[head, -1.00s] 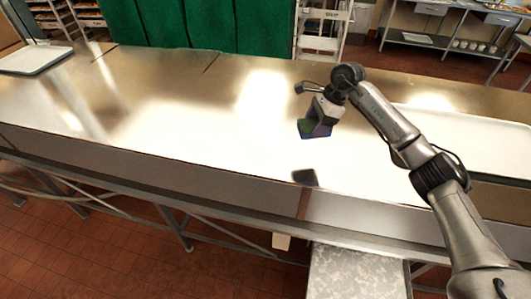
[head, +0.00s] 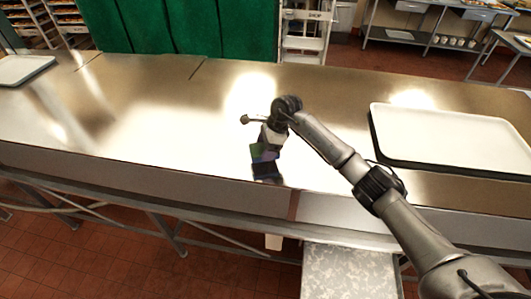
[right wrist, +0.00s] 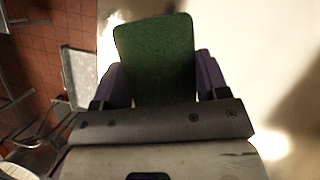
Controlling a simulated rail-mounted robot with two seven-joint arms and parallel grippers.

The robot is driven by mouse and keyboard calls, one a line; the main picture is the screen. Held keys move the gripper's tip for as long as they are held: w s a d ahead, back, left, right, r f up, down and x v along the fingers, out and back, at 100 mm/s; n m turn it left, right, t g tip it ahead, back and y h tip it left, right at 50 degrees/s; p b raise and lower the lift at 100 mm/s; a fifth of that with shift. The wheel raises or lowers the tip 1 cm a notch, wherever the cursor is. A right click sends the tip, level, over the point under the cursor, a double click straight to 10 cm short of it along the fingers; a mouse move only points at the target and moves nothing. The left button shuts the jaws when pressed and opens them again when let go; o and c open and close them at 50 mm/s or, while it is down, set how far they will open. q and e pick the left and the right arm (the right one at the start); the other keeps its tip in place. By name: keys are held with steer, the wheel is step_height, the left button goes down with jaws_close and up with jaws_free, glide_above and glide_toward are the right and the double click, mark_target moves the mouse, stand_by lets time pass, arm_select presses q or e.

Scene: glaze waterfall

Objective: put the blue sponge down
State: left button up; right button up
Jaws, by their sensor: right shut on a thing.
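My right gripper (head: 266,152) is shut on the blue sponge, its purple fingers on either side of it. In the right wrist view the sponge (right wrist: 156,60) shows a dark green face between the fingers; no blue side is clear there. In the head view the sponge (head: 257,151) is small and dark, low over the front part of the steel counter (head: 180,128). A dark patch, like its shadow or reflection, lies right under it. I cannot tell whether the sponge touches the counter. My left gripper is not in view.
A large white tray (head: 450,138) lies on the counter to the right. A smaller pale tray (head: 22,69) lies at the far left. The counter around the gripper is clear, and its front edge is close. A speckled surface (head: 347,272) stands below in front.

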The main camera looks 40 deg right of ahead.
step_height(320, 180, down, 3)
steer(key=shift+p, duration=0.35)
steer(key=shift+f, duration=0.2)
steer(key=o, duration=0.9)
steer(key=shift+r, duration=0.1)
